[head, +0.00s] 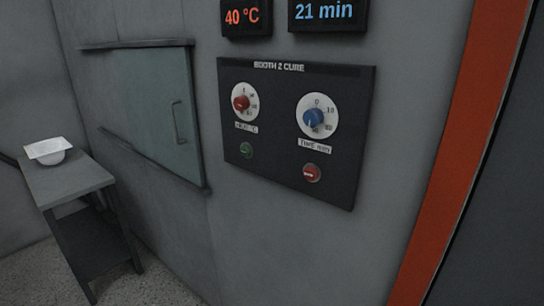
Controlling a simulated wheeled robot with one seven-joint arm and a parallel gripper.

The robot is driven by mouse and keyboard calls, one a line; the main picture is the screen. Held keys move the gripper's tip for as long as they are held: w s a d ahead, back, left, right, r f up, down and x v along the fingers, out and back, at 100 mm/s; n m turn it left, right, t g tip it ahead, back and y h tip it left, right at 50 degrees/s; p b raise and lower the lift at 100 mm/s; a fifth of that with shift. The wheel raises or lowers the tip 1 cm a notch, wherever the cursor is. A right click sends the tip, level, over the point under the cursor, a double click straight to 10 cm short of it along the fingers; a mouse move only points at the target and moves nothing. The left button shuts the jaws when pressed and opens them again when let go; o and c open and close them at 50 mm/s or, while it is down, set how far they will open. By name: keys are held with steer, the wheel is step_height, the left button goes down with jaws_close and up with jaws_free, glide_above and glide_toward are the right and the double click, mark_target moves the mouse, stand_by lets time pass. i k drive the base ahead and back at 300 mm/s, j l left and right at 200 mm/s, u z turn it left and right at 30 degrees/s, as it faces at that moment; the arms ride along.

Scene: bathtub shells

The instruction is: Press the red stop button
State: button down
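The red stop button (312,173) is a small round button at the lower right of a dark control panel (280,178) on the grey wall. The panel is headed "BOOTH 2 CURE". The button sits below the blue time knob (314,119). A green button (246,150) is at the lower left, below the red temperature knob (241,103). The lettering on the red button is too small to read. Nothing covers the button. My gripper is not in the head view.
Displays above the panel read 40 °C (243,17) and 21 min (327,11). A sliding door (150,110) with a handle is left of the panel. A grey table (70,182) holding a white bowl (48,151) stands at far left. An orange-red strip (465,140) runs down the right.

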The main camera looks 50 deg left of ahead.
mark_target(311, 173)
steer(key=k+j, duration=0.1)
steer(key=j, duration=0.7)
steer(key=k+j, duration=0.15)
steer(key=j, duration=0.25)
